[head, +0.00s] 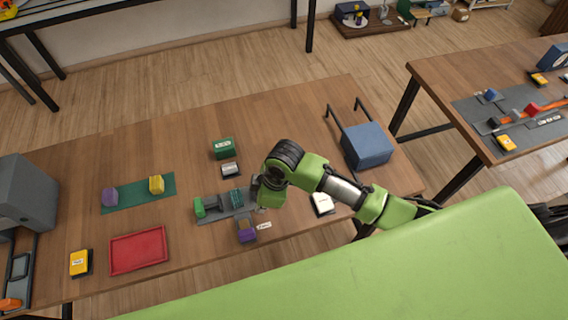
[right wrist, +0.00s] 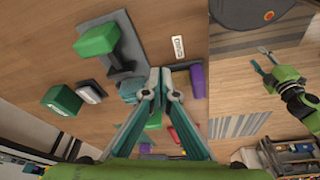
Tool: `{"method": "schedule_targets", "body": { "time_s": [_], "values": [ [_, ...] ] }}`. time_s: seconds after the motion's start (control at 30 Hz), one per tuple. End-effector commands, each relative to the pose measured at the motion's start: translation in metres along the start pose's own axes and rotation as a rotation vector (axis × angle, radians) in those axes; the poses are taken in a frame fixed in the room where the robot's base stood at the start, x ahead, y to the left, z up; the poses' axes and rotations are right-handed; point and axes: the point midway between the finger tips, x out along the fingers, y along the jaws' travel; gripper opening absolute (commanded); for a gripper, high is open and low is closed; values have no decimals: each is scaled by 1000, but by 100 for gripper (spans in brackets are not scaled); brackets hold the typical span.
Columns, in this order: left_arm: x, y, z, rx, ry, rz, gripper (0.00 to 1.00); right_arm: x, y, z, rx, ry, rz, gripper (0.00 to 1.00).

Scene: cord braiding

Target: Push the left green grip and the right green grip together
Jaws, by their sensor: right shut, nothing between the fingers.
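The left green grip (head: 199,207) stands at the left end of a grey rail. It also shows at upper left in the right wrist view (right wrist: 97,40). Teal cord (head: 236,196) lies along the rail to its right. The right green grip (right wrist: 153,120) seems to be the green piece partly seen between my finger links; my gripper hides it in the head view. My right gripper (head: 262,194) is shut and empty at the rail's right end, its fingertips (right wrist: 164,78) beside the teal cord. Contact cannot be told. My left gripper (right wrist: 262,57) appears open, away from the rail.
A dark green box (head: 223,148) and a silver-topped block (head: 230,170) stand behind the rail. A purple block (head: 246,232) and a white label (head: 264,226) lie in front. A red tray (head: 138,251) is at left and a blue box (head: 366,146) at right.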

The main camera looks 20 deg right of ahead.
Motion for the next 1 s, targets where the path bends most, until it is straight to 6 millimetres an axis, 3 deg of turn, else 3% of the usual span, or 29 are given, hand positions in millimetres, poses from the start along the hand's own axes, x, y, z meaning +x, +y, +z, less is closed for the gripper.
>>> {"method": "schedule_targets", "body": {
  "time_s": [0.03,0.3,0.5,0.77,1.0],
  "values": [
    [-3,0,0,0,0,0,41,-10,18,2,-67,-36,3,0],
    [-8,0,-1,0,0,0,41,-49,81,32,-300,-210,-42,0],
    [-8,0,-1,0,0,0,41,-63,99,46,-343,-260,-60,0],
    [11,0,1,0,0,0,41,-46,99,51,-346,-261,-62,0],
    [47,1,4,-1,0,0,41,-12,99,59,-345,-261,-60,0]
  ]
}}
